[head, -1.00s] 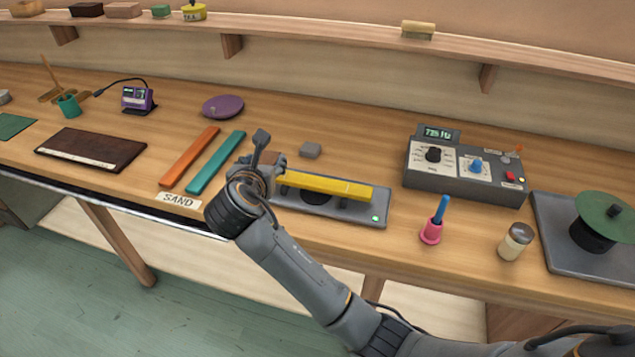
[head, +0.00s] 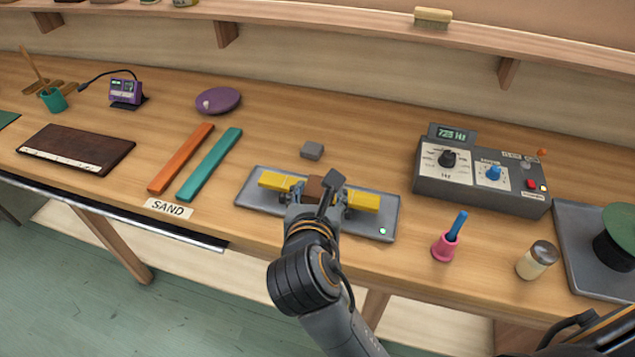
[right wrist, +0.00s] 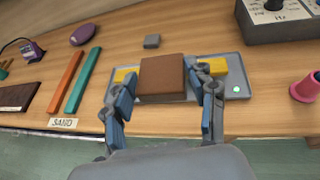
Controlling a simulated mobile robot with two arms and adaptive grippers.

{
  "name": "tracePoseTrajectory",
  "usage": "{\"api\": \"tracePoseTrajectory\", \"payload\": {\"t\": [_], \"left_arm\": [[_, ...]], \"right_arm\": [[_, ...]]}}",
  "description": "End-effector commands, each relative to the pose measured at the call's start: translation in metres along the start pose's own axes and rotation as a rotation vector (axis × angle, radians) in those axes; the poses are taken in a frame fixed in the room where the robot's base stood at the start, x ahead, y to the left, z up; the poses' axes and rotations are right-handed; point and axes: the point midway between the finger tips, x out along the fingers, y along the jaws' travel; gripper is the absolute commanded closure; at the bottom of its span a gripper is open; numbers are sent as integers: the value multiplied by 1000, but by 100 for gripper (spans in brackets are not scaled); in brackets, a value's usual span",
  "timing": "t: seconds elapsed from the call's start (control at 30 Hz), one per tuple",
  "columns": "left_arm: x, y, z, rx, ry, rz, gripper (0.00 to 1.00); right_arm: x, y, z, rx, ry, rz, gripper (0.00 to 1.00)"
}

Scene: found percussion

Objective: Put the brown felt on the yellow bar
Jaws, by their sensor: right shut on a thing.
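The brown felt (right wrist: 162,77) is a thick square block held between the fingers of my right gripper (head: 318,190). In the head view the felt (head: 315,186) is partly hidden by the gripper. The yellow bar (head: 365,201) lies across a grey stand plate, with its ends showing on both sides of the felt. In the right wrist view the felt covers the middle of the yellow bar (right wrist: 214,66). I cannot tell whether the felt touches the bar or hangs just above it. My left gripper is not in view.
The grey plate (head: 256,200) bears the bar. A small grey block (head: 311,150) sits behind it. Orange (head: 182,157) and teal (head: 209,164) bars lie left. A control box (head: 480,180), a pink holder (head: 445,246) and a jar (head: 538,260) stand right.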

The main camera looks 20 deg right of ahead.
Motion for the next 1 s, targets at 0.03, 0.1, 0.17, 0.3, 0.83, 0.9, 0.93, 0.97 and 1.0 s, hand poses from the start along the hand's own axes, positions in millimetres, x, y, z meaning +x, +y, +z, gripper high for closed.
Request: {"api": "tracePoseTrajectory", "payload": {"t": [0.03,0.1,0.17,0.3,0.83,0.9,0.93,0.97,1.0], "left_arm": [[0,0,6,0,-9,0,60],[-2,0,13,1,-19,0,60],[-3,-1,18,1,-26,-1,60],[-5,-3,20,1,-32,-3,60],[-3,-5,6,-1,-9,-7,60],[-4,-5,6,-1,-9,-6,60],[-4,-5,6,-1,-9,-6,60],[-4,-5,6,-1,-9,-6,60],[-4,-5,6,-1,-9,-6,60]], "right_arm": [[12,0,0,-2,-1,-5,71],[31,2,0,-2,-1,-5,71],[47,4,0,-2,-1,-5,71],[85,8,-1,-1,0,-4,71],[154,14,-47,-1,5,-1,71],[158,14,-57,-2,4,-1,71],[159,15,-60,-1,3,0,71],[160,15,-63,0,3,0,71],[162,15,-65,0,2,0,71]]}}
